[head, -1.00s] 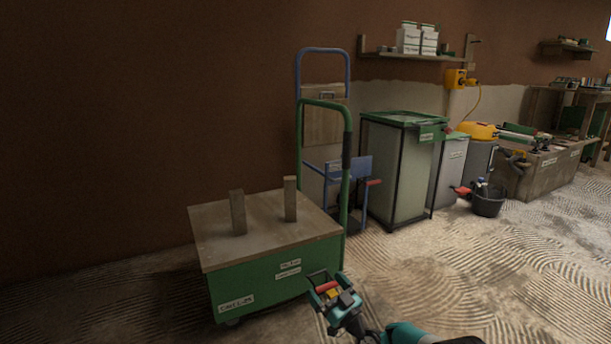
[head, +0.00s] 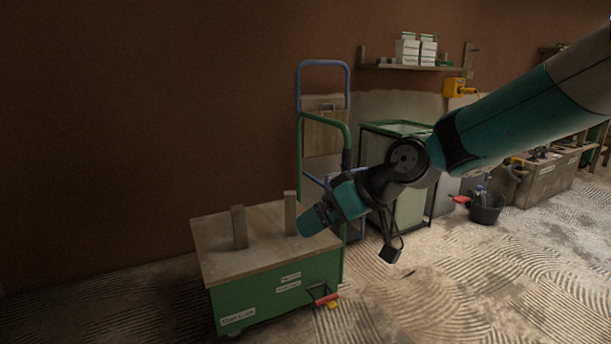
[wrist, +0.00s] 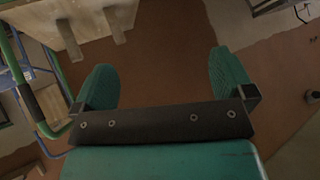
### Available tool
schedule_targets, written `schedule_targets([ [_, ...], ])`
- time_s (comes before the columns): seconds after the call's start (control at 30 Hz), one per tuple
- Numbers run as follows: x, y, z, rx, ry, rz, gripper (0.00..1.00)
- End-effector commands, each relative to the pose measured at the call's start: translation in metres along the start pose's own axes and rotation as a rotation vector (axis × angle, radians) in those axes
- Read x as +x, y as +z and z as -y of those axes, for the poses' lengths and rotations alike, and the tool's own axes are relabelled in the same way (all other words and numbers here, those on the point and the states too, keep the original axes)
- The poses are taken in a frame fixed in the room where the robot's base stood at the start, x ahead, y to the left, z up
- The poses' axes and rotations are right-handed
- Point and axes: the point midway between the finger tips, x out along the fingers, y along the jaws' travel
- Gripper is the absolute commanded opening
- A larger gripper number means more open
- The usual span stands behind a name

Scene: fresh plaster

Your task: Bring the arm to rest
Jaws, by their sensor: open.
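My arm (head: 500,122) reaches in from the upper right of the head view. My gripper (head: 308,221) points left and slightly down, in front of the green-handled cart (head: 244,303) in the picture. In the wrist view my gripper (wrist: 163,65) has its two teal fingers spread wide, with nothing between them. The cart's wooden top with two posts shows at the upper left of that view (wrist: 50,20). The depth between my gripper and the posts is hard to tell.
A red handle (head: 325,299) with a yellow part sits low at the cart's right corner. A blue hand truck frame (head: 322,63), a green-rimmed bin (head: 408,205) and a black bucket (head: 486,209) stand behind my arm. Bare floor lies at the lower right.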

Motion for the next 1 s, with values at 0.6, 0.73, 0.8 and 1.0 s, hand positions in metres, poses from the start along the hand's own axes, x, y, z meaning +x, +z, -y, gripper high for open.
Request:
schedule_targets([
  [0.6,-0.184,0.186,0.163,0.274,0.097,0.526,1.00],
  [0.73,-0.205,0.158,0.169,0.272,0.094,0.523,1.00],
  [0.8,-0.216,0.146,0.173,0.271,0.094,0.522,1.00],
  [1.0,-0.255,0.103,0.187,0.270,0.093,0.520,1.00],
])
